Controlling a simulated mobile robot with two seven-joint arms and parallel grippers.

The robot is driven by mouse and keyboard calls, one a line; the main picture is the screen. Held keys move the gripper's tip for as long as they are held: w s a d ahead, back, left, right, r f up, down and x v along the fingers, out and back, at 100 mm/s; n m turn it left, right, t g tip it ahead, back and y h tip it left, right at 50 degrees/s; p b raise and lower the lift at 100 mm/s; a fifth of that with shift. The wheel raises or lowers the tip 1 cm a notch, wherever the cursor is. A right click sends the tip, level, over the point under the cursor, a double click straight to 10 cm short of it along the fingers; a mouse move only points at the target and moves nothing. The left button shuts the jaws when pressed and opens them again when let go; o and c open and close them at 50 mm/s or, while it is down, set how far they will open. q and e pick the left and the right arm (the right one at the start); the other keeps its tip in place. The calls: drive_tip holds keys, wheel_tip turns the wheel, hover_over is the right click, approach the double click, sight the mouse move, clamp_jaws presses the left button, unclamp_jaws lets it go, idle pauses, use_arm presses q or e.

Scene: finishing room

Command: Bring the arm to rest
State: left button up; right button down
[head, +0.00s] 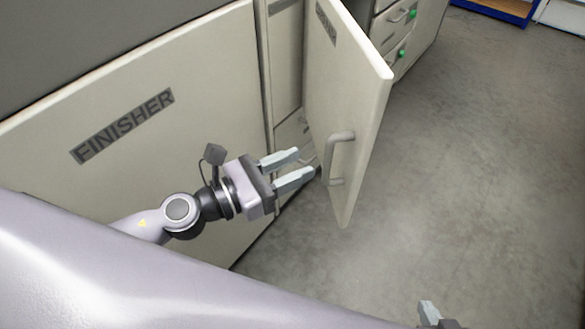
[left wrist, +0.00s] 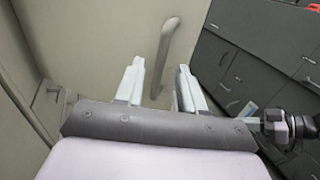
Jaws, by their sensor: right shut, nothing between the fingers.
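My left gripper (head: 303,166) is open and empty, its two pale fingers apart. It points toward the lower part of a cream cabinet door (head: 350,90) that stands open. The door's curved handle (head: 338,158) is just right of the fingertips in the head view, with a gap between. In the left wrist view the handle (left wrist: 165,50) shows beyond the open fingers (left wrist: 160,75), and the jaws do not hold it. My right gripper (head: 430,314) is shut at the bottom edge of the head view, mostly cut off.
The cream panel marked FINISHER (head: 125,125) is behind my left arm. Drawers with green knobs (head: 402,53) stand beyond the door. Grey floor (head: 480,150) is clear to the right. Dark grey drawers (left wrist: 265,75) fill the right of the left wrist view.

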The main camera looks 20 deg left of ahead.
idle(0.5)
use_arm(q)
drive_tip(key=s+a+f+m+g+y+p, duration=0.1)
drive_tip(key=s+a+f+m+y+p, duration=0.3)
drive_tip(key=m, duration=1)
drive_tip(key=s+a+f+m+g+y+p, duration=0.1)
drive_tip(key=s+a+f+m+y+p, duration=0.3)
drive_tip(key=f+m, duration=0.5)
drive_tip(key=s+m+y, duration=0.2)
drive_tip(key=s+m, duration=0.1)
drive_tip(key=m, duration=0.3)
drive_tip(key=shift+s+a+m+g, duration=0.3)
drive_tip(key=shift+s+a+g, duration=0.05)
drive_tip(key=shift+a+g, duration=0.05)
